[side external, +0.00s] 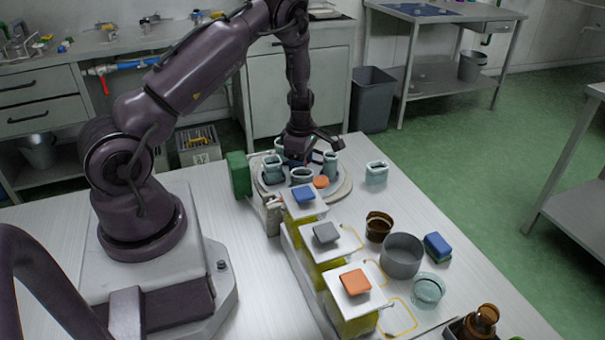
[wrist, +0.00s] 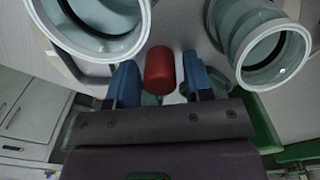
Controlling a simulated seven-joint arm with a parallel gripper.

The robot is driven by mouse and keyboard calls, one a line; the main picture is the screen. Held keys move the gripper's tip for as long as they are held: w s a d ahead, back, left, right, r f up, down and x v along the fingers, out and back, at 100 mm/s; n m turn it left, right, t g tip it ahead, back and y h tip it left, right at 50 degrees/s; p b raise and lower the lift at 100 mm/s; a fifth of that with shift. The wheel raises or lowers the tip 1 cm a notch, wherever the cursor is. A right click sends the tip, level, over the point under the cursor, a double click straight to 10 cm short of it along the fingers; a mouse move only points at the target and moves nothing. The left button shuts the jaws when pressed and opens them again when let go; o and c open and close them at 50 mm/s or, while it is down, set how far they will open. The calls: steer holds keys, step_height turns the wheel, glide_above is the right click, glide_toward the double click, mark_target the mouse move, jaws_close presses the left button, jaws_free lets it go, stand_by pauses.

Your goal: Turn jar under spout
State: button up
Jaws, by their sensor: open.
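A round turntable (side external: 341,192) carries several pale glass jars, including one at its left (side external: 272,170), one at its front (side external: 301,176) and one at its right (side external: 330,165). In the wrist view, one jar (wrist: 92,48) is at upper left and another (wrist: 262,72) at upper right. My gripper (wrist: 160,86) is open, its blue fingertips on either side of an upright-looking red peg (wrist: 159,70), with gaps showing. In the side view my gripper (side external: 300,158) is low over the turntable's far part. I cannot make out the spout over the turntable.
A loose jar (side external: 376,172) stands right of the turntable. A green block (side external: 238,174), grey pot (side external: 402,256), brown jar (side external: 378,227) and blue sponge (side external: 437,246) are nearby.

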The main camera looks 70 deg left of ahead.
step_height(320, 180, up, 8)
steer(key=shift+f, duration=0.1)
